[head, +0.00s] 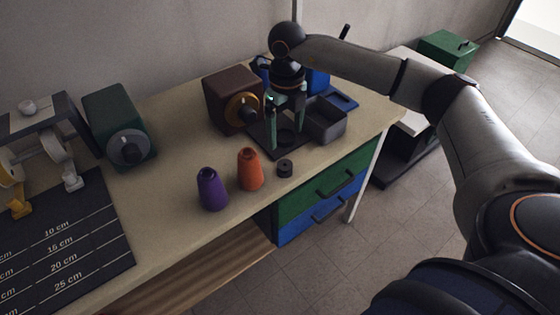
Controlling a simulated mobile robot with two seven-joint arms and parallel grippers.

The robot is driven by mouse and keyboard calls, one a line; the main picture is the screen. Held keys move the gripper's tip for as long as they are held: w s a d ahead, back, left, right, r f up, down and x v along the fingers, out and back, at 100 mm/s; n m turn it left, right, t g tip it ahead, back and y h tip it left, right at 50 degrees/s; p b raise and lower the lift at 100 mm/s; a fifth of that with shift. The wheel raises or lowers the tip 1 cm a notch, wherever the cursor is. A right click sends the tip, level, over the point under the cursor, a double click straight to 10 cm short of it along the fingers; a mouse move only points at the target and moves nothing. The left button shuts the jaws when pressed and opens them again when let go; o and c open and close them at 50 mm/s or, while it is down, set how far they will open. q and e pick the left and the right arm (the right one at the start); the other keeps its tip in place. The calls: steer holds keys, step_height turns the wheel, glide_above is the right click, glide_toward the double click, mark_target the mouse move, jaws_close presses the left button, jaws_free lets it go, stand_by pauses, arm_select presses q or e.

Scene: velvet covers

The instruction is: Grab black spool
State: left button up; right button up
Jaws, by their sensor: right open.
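The black spool (285,168) is a small, short dark cylinder with a hole in its top. It stands upright on the pale tabletop (180,165), near the front edge and just right of the orange cone. My right gripper (286,120) points down over a dark flat stand (265,138), behind the spool and apart from it. Its two greenish fingers are spread, with nothing seen between them. Whether the fingertips touch the stand is hard to tell. My left gripper is out of view.
An orange cone (250,170) and a purple cone (211,190) stand left of the spool. A grey bin (327,122) and a brown box (222,103) with a knob flank the gripper. Green and blue drawers (318,190) lie below the front edge. A ruled dark mat (75,245) lies left.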

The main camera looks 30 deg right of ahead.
mark_target(285, 165)
steer(key=f, duration=1)
steer(key=shift+s+a+f+p, duration=0.15)
steer(key=shift+s+f+p, duration=0.1)
steer(key=shift+p, duration=0.15)
steer(key=shift+c, duration=0.4)
jaws_close()
